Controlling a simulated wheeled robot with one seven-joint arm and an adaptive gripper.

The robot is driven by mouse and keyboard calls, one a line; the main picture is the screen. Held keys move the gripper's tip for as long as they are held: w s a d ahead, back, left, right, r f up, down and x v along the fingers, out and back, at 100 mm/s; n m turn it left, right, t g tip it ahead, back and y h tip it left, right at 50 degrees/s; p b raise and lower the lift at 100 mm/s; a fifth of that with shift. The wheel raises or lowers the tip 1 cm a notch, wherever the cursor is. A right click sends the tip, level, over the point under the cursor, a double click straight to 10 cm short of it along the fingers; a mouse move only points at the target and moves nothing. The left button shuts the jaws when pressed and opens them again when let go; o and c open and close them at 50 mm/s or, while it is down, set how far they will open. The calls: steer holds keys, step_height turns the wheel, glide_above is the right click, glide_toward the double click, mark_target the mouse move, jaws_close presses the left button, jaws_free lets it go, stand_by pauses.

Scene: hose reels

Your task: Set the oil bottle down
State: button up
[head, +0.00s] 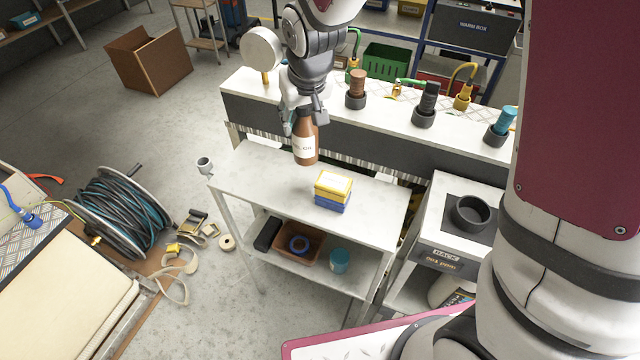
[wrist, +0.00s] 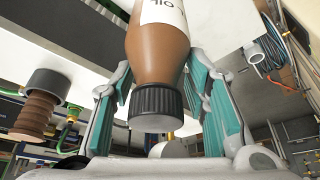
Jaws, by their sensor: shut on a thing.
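The oil bottle (head: 305,143) is brown with a white label and a black cap. In the head view it is upright over the white side table (head: 255,185); I cannot tell whether its base touches the top. My gripper (head: 305,117) is shut on the bottle's upper part from above. In the wrist view the bottle (wrist: 158,50) lies between the teal finger pads of my gripper (wrist: 160,95), its cap (wrist: 156,105) towards the palm.
A yellow and blue box stack (head: 332,190) stands on the table, right of the bottle. Behind is a bench with black holders (head: 356,100). A rack cart with a black ring (head: 471,213) stands right. The table's left part is clear. A hose reel (head: 120,215) lies left.

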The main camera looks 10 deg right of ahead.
mark_target(302, 136)
steer(key=shift+s+f, duration=0.1)
steer(key=shift+f, duration=0.25)
step_height(302, 136, down, 4)
steer(key=shift+f, duration=0.1)
steer(key=shift+f+p, duration=0.35)
steer(key=shift+f, duration=2.15)
steer(key=shift+f, duration=0.1)
steer(key=o, duration=1.3)
